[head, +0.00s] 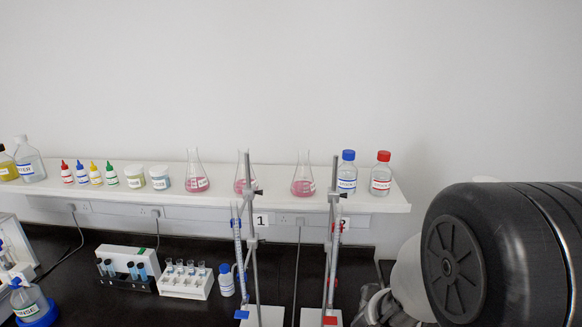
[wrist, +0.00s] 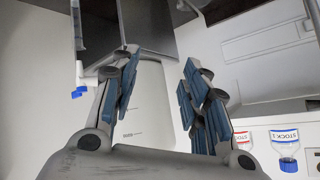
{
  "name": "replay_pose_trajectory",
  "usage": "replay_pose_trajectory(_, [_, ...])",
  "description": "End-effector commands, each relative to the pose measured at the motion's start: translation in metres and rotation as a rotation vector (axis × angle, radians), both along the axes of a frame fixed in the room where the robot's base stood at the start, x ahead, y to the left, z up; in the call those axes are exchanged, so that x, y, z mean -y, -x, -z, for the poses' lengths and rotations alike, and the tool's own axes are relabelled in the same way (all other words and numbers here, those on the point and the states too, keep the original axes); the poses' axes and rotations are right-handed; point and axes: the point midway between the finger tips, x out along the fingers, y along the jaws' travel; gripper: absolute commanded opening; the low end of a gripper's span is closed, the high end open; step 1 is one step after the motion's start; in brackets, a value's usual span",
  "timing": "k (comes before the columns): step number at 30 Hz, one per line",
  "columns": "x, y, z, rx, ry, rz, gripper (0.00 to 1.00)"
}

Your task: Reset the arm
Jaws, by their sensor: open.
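My gripper (wrist: 158,72) is open in the wrist view, its two blue-padded fingers spread apart. A pale, translucent vessel with small dark markings (wrist: 150,110) shows in the gap between the fingers; I cannot tell whether it touches them. In the head view, part of my gripper (head: 380,305) shows at the lower right, beside the right-hand burette stand (head: 331,270). My large black arm link covers the right side of that view, and the fingertips are not clear there.
Two burette stands, the left one (head: 252,265) included, rise from the dark bench near my gripper. A white shelf (head: 120,200) behind holds flasks and bottles. Test-tube racks (head: 187,281) stand left of centre. A burette (wrist: 77,40) with blue parts is close to the left finger.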

Motion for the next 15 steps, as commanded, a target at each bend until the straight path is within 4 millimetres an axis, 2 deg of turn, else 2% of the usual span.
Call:
replay_pose_trajectory(1, [-0.023,-0.004,-0.008,0.011,-0.041,-0.091,0.42])
replay_pose_trajectory(3, [-0.056,-0.001,-0.02,-0.005,-0.089,-0.228,0.42])
replay_pose_trajectory(5, [-0.082,0.009,-0.03,-0.027,-0.115,-0.343,0.42])
replay_pose_trajectory(7, [-0.109,0.028,-0.04,-0.063,-0.127,-0.474,0.42])
replay_pose_trajectory(9, [-0.131,0.053,-0.046,-0.113,-0.123,-0.596,0.42])
replay_pose_trajectory(11, [-0.144,0.079,-0.049,-0.164,-0.105,-0.691,0.42])
replay_pose_trajectory(12, [-0.151,0.098,-0.049,-0.201,-0.088,-0.75,0.42])
replay_pose_trajectory(15, [-0.157,0.149,-0.045,-0.305,-0.033,-0.864,0.42])
